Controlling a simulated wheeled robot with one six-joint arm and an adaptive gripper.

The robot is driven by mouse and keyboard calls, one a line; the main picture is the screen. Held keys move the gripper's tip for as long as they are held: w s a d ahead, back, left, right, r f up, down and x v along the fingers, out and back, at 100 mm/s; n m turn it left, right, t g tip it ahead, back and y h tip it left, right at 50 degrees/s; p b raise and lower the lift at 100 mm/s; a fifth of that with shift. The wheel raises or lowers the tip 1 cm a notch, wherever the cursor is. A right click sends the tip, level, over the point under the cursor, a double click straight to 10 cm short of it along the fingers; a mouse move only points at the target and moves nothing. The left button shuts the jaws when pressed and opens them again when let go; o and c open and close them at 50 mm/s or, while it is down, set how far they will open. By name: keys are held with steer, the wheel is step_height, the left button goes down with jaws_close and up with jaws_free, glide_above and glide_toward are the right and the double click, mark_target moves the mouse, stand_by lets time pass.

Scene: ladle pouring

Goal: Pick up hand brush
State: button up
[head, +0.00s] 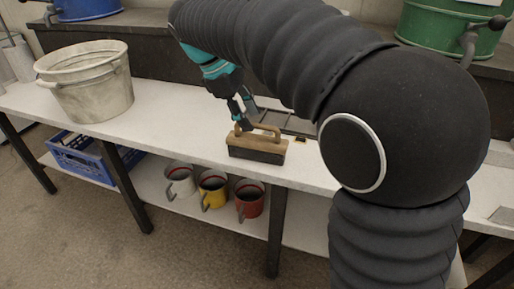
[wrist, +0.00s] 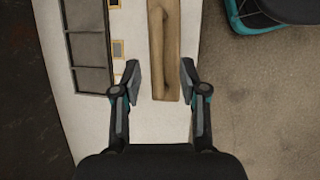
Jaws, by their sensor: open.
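The hand brush (head: 258,147) stands on the white bench near its front edge, with a wooden body, an arched wooden handle on top and dark bristles below. In the wrist view the brush (wrist: 165,50) shows from above as a long wooden strip. My gripper (head: 245,122) is above the left end of the brush handle in the head view. In the wrist view my gripper (wrist: 160,80) is open, with one finger on each side of the brush's near end. Nothing is held. Whether the fingers are down at handle height is hard to tell.
A dark divided tray (wrist: 90,45) lies beside the brush. A large metal tub (head: 88,85) stands at the bench's left. Several things sit on the lower shelf: a blue crate (head: 85,158) and white, yellow and red mugs (head: 212,190). Bare bench (head: 170,115) lies between tub and brush.

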mark_target(255, 124)
steer(key=x, duration=0.4)
steer(key=shift+w+d+b, duration=0.1)
steer(key=shift+b, duration=0.3)
steer(key=shift+c, duration=0.3)
jaws_close()
